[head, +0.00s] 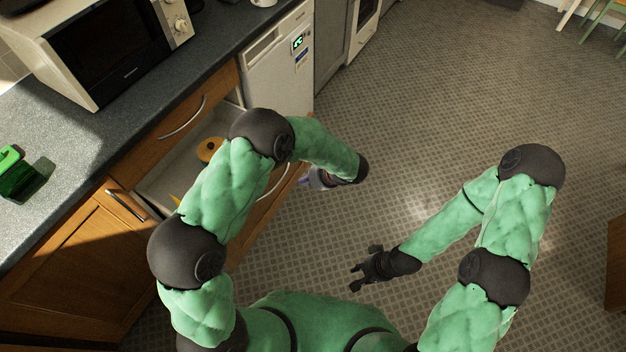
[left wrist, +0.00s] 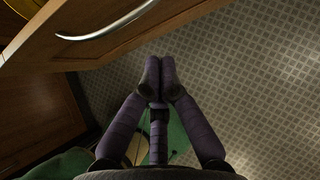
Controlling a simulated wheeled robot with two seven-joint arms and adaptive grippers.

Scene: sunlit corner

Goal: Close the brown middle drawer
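The brown middle drawer (head: 264,211) is pulled out from the counter in the head view, its wooden front partly hidden behind my left arm. Its curved metal handle (head: 276,178) shows beside my forearm. In the left wrist view the drawer front (left wrist: 60,38) and handle (left wrist: 110,22) fill the upper left. My left gripper (head: 318,181) is on the outer side of the front, over the floor. Its fingertips (left wrist: 160,66) are together, with nothing between them, and seem apart from the handle. My right gripper (head: 358,277) is open and empty over the floor.
The open drawer holds an orange round item (head: 209,149) and a small yellow item (head: 174,199). A shut drawer (head: 160,140) sits above it. A microwave (head: 110,50) stands on the counter (head: 80,150). A white dishwasher (head: 280,70) is beyond.

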